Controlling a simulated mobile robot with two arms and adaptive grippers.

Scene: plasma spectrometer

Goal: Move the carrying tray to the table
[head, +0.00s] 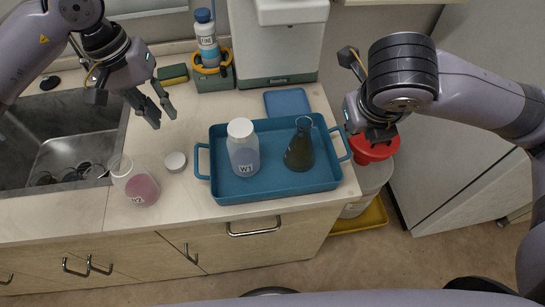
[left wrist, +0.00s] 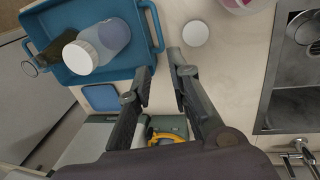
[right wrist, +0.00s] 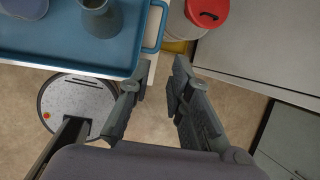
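The blue carrying tray (head: 270,188) sits on the counter near its right end, with a handle on each short side. It holds a white-capped bottle marked W1 (head: 243,150) and a dark flask (head: 299,152). My left gripper (head: 160,110) is open and empty above the counter, up and left of the tray's left handle (head: 199,161). It also shows open in the left wrist view (left wrist: 160,65). My right gripper (right wrist: 160,75) is open and empty beside the tray's right handle (right wrist: 154,28), apart from it. In the head view its fingers are mostly hidden.
An open bottle marked W2 (head: 138,184) with pink liquid and a white cap (head: 175,161) stand left of the tray. A sink (head: 60,140) lies further left. A white instrument (head: 280,45) stands behind. A red-lidded bucket (head: 372,150) stands on the floor at right.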

